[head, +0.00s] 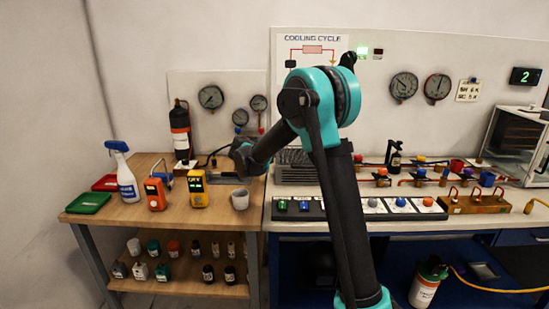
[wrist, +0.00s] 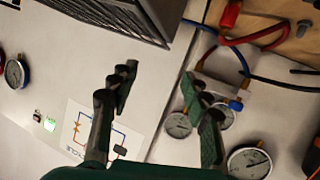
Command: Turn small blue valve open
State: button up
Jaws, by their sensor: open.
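In the wrist view a small blue valve knob (wrist: 236,105) shows at the end of a pale gauge manifold, beside the gauges and to the right of my gripper. Other blue knobs show in the head view, one on the row of switches (head: 401,201) and one on the pipes (head: 421,171); I cannot tell from the frames alone which one is meant. My gripper (wrist: 158,92) is open, its two dark fingers wide apart with nothing between them.
The wooden bench (head: 165,206) holds a spray bottle (head: 122,172), an orange meter (head: 155,194), a yellow meter (head: 197,188) and a white cup (head: 240,198). A grey vented box (head: 296,172) stands right of my gripper. Red hose (wrist: 252,38) loops near the manifold.

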jog(key=s+d+f+g, duration=0.1)
jog(key=s+d, duration=0.2)
jog(key=s, duration=0.2)
jog(key=shift+s+d, duration=0.2)
jog(key=shift+d, duration=0.2)
